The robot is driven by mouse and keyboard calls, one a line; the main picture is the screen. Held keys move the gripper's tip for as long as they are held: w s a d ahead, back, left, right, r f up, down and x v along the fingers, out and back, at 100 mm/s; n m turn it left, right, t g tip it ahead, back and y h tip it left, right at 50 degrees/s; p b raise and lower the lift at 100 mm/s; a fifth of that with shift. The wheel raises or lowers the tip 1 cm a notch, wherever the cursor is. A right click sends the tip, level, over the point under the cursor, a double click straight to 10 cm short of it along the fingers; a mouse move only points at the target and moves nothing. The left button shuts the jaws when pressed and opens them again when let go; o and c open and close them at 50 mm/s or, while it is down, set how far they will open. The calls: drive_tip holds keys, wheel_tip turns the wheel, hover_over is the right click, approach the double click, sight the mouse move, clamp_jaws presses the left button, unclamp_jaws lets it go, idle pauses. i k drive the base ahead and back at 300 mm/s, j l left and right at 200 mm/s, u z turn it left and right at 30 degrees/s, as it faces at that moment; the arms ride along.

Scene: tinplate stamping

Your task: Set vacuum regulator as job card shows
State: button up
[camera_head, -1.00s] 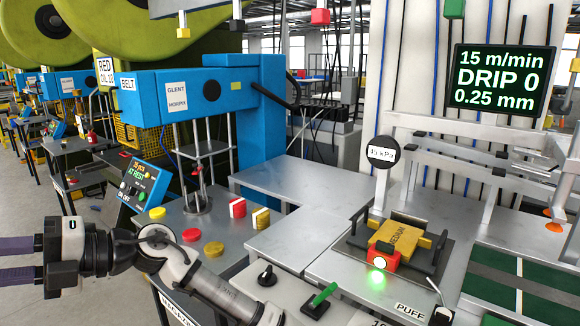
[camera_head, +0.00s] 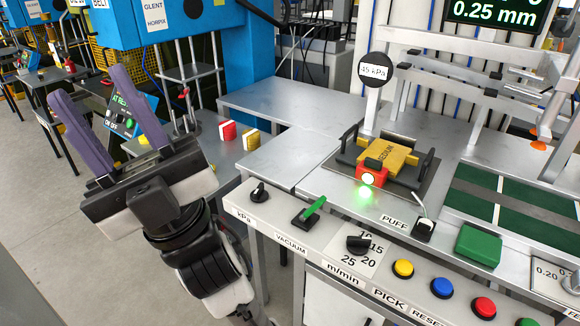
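A small black knob (camera_head: 259,191) sits on the left end of the light control panel, above a kPa label; its exact setting is too small to read. A round black gauge (camera_head: 376,70) on a post appears to read 45 kPa. A green lever switch (camera_head: 311,211) stands right of the knob, by the VACUUM label. My gripper (camera_head: 87,84) is at the left, its two purple fingers spread and pointing up and left. It is empty and apart from the panel. I cannot make out a job card.
Right along the panel are a black m/min dial (camera_head: 358,244), a yellow button (camera_head: 403,269), a blue button (camera_head: 442,287) and a red button (camera_head: 484,307). A yellow MEDIUM block (camera_head: 388,155) sits behind. The grey tabletop (camera_head: 270,100) further back is clear.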

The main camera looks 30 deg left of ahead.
sight(259, 195)
drive_tip(key=u, duration=1.6)
